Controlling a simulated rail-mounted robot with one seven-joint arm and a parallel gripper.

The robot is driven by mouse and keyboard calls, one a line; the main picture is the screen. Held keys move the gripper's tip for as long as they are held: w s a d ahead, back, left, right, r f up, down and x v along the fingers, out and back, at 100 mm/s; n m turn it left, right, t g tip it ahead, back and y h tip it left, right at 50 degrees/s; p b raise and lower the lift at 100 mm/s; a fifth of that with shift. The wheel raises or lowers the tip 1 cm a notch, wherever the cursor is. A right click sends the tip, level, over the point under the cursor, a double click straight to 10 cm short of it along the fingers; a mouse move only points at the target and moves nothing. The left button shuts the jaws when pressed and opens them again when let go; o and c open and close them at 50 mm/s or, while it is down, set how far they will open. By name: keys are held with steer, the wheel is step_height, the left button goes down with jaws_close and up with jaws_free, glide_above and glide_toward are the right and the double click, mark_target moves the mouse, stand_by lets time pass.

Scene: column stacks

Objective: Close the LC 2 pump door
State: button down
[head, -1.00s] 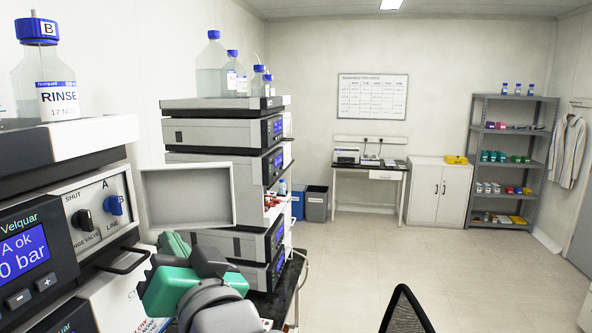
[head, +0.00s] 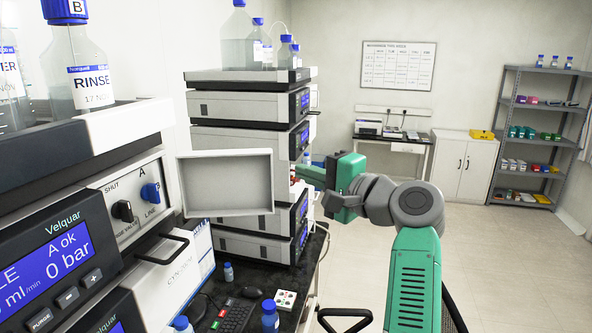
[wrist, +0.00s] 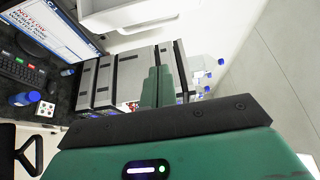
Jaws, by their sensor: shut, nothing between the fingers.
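An open white door panel (head: 228,182), shaped like a shallow tray, stands out beside the near stack with its hollow inner side facing the head camera. I cannot read an LC 2 label, and its hinge is hidden. A white panel (wrist: 130,14) at the top of the wrist view looks like this door, partly cut off. My gripper (head: 310,174) is to the right of the door, apart from it in the picture, with its fingers pointing left. The wrist view shows its green fingers (wrist: 157,86) shut together with nothing between them.
The near stack (head: 125,210) has knobs, a black handle and a rinse bottle (head: 90,65) on top. A far stack (head: 245,110) carries bottles. A keyboard (head: 232,314) and small bottles are on the dark bench. The floor (head: 470,230) to the right is largely clear.

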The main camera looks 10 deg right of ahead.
steer(key=p+x, duration=0.5)
steer(key=x, duration=0.3)
steer(key=shift+s+a+p, duration=0.2)
steer(key=shift+s+a, duration=0.05)
steer(key=shift+s, duration=0.7)
steer(key=shift+s+a+p, duration=0.2)
steer(key=shift+s+a, duration=0.05)
steer(key=shift+s, duration=0.75)
